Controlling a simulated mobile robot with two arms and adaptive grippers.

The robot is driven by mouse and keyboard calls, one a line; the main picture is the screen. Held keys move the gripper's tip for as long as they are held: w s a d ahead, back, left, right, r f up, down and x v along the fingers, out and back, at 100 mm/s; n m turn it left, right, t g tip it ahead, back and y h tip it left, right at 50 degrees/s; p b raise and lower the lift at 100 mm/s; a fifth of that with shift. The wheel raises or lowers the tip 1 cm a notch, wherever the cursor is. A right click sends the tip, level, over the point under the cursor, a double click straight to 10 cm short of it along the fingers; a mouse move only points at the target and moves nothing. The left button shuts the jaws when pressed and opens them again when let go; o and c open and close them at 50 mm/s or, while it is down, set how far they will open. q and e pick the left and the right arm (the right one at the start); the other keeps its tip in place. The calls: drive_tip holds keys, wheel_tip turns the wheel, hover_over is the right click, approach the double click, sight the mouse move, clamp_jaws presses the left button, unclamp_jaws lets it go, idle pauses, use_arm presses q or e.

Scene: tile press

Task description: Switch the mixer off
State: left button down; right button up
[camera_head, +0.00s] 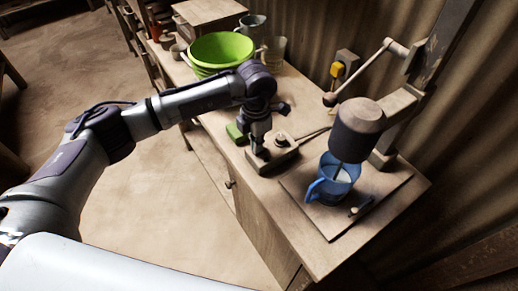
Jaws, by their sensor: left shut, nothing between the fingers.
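The mixer (357,128), a dark rounded cylinder on an upright stand, is at the right end of the bench. Its shaft reaches down into a blue mug (322,187) on a board. A small flat switch box (287,152) with a knob on top lies left of the mixer, and a cord runs from it toward the mixer. My left gripper (259,155) points down, shut and empty, at the left end of the switch box. Whether it touches the box I cannot tell. My right gripper is not in view.
A green bowl (221,49), a grey mug (252,26) and a beige cup (274,53) stand at the back of the bench. A green block (235,133) lies behind my gripper. A lever (360,72) juts out above the mixer. The bench front (270,220) is clear.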

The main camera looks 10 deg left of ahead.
use_arm(q)
drive_tip(key=shift+r+p, duration=1.35)
drive_tip(key=shift+r, duration=1.8)
